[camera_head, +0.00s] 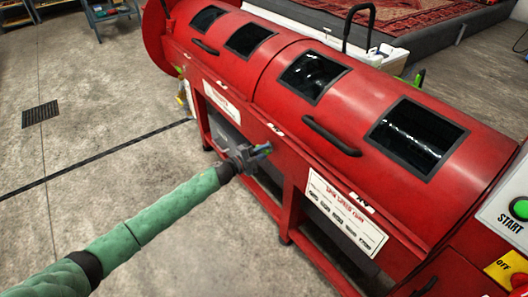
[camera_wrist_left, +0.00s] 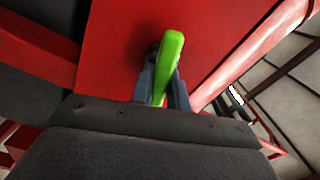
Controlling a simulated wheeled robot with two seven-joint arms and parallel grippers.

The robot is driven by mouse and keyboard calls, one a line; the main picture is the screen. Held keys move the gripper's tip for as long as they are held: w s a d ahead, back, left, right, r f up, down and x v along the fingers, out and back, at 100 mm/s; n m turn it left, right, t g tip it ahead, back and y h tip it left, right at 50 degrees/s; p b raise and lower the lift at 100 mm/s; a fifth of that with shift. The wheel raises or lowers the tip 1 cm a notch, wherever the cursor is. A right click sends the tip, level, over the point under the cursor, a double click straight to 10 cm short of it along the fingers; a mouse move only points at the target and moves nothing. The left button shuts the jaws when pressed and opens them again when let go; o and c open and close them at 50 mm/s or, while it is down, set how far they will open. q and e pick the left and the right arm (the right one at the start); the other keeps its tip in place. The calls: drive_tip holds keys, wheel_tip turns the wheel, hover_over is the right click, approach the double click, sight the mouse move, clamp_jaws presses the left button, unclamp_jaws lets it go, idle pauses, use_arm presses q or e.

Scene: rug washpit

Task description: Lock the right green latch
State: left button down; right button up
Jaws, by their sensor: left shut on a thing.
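A green latch handle (camera_wrist_left: 168,62) stands between the two fingers of my left gripper (camera_wrist_left: 162,92) in the left wrist view, against a red panel. The gripper is shut on it. In the head view my left gripper (camera_head: 262,150) is at the front of the red machine (camera_head: 250,68), just below its lids; its fingers hide most of the latch there. A small green piece (camera_head: 180,71) shows at the machine's far left end. Another green piece (camera_head: 419,78) shows behind it at the right. My right gripper is not in view.
The machine has two curved lids with dark windows and black handles (camera_head: 331,136). A white sign (camera_head: 345,213) is on its front. A control panel with a green START button (camera_head: 519,208) is at the right edge. The concrete floor (camera_head: 80,150) at left is mostly clear.

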use_arm(q)
drive_tip(key=shift+s+f+m+b, duration=0.15)
drive_tip(key=shift+m+b, duration=0.1)
drive_tip(key=shift+m, duration=0.65)
drive_tip(key=shift+w+f+m+b, duration=0.15)
drive_tip(key=shift+m+b, duration=0.1)
drive_tip(key=shift+m, duration=0.65)
drive_tip(key=shift+s, duration=0.1)
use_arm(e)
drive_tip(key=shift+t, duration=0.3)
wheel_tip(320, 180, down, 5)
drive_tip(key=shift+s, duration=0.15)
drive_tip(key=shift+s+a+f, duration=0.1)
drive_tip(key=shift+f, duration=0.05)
use_arm(q)
drive_tip(key=c, duration=1.4)
unclamp_jaws()
drive_tip(key=shift+o, duration=0.2)
